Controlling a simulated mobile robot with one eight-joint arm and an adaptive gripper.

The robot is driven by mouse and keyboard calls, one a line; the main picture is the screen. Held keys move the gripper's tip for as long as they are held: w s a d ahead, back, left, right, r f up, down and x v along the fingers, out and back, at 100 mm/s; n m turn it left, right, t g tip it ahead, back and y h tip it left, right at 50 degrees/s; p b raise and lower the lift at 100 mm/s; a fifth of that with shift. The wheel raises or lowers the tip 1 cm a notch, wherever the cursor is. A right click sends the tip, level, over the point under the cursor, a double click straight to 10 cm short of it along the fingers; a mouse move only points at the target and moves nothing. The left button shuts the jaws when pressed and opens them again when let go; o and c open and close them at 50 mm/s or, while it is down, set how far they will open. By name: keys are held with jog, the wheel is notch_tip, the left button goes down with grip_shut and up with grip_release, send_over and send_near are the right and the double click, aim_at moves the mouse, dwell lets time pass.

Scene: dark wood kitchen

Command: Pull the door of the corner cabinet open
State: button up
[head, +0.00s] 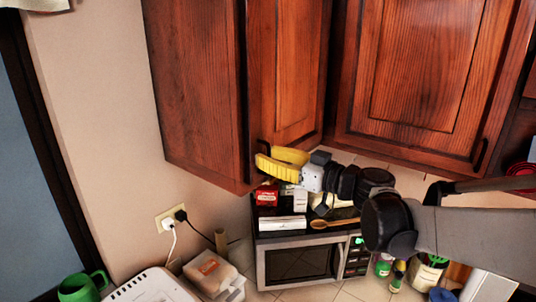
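Dark reddish wood wall cabinets with closed-looking doors hang across the top of the head view. A narrow left door (287,70) meets a wider right door (428,70) at the inner corner; I cannot tell for sure which one is the corner cabinet's. A dark handle (262,147) sits low on the left door, and another handle (481,153) sits low on the right door. My gripper (268,157), with yellow fingers, is at the left door's lower edge, close beside its handle. The fingers look parted; contact with the handle cannot be made out.
Below stands a microwave (300,264) with boxes and a wooden spoon (335,222) on top. A white appliance (152,288), a green mug (82,287) and a plugged-in outlet (171,218) are at lower left. Green-capped bottles (384,265) stand right of the microwave. Bare wall lies left of the cabinets.

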jog(key=shift+w+a, duration=0.15)
jog(key=shift+c, duration=0.2)
grip_shut()
jog(key=shift+d, duration=0.2)
